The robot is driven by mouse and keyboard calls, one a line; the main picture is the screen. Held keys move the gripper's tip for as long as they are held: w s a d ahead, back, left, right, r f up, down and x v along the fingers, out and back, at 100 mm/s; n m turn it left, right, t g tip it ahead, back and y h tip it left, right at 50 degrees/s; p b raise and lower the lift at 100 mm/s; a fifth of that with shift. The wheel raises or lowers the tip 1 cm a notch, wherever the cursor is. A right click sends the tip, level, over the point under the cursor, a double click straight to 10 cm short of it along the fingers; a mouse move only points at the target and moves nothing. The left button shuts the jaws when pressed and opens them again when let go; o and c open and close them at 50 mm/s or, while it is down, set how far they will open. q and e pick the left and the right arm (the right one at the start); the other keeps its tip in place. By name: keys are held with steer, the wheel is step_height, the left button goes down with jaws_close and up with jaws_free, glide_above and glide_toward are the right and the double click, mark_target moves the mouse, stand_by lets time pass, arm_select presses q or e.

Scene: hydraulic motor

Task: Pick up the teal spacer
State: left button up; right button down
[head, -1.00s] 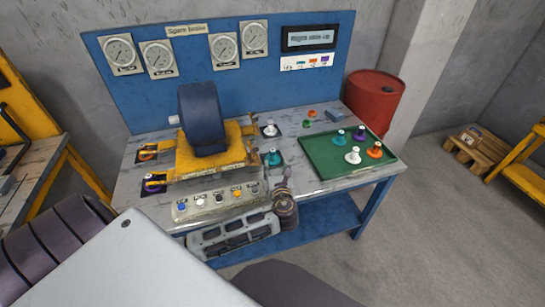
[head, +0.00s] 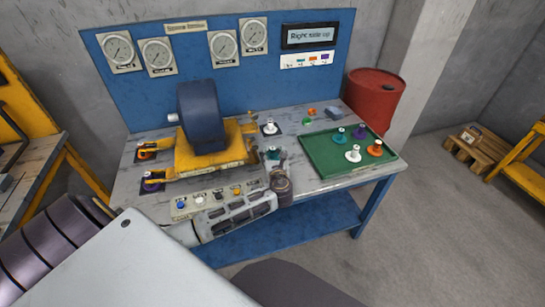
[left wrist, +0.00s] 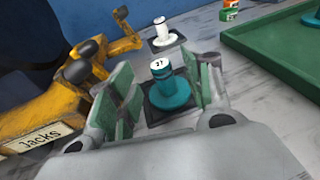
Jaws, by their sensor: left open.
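A teal spacer (left wrist: 168,88) with a white numbered top stands upright on a dark square pad (left wrist: 165,112) in the left wrist view. In the head view it shows beside the motor stand (head: 272,152), partly hidden by my gripper. My left gripper (left wrist: 168,92) is open, with one finger on each side of the spacer. I cannot tell whether either finger touches it. In the head view my left gripper (head: 279,168) reaches over the table's front edge. A second teal spacer (head: 338,137) stands on the green tray (head: 322,165). My right gripper is not in view.
The yellow stand (head: 210,160) with the dark motor (head: 201,117) is close left of the gripper. A white spacer (head: 269,127) stands behind the teal one. White, purple and orange spacers are on the tray. A control box (head: 207,195) lies along the front edge.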

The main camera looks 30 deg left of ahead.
mark_target(273, 149)
arm_select(q)
steer(key=shift+w+a, duration=0.1)
steer(key=shift+a, duration=0.05)
steer(key=shift+x, duration=0.8)
steer(key=x, duration=0.1)
steer(key=b+x, duration=0.1)
steer(key=shift+w+a+f, duration=0.15)
steer(key=shift+w+f, duration=0.05)
steer(key=shift+f, duration=0.1)
steer(key=shift+w+a, duration=0.25)
steer(key=shift+w, duration=0.1)
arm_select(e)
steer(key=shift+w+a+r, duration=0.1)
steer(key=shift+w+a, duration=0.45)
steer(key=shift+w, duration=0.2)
arm_select(q)
steer(key=shift+c, duration=0.3)
steer(key=c, duration=1)
jaws_close()
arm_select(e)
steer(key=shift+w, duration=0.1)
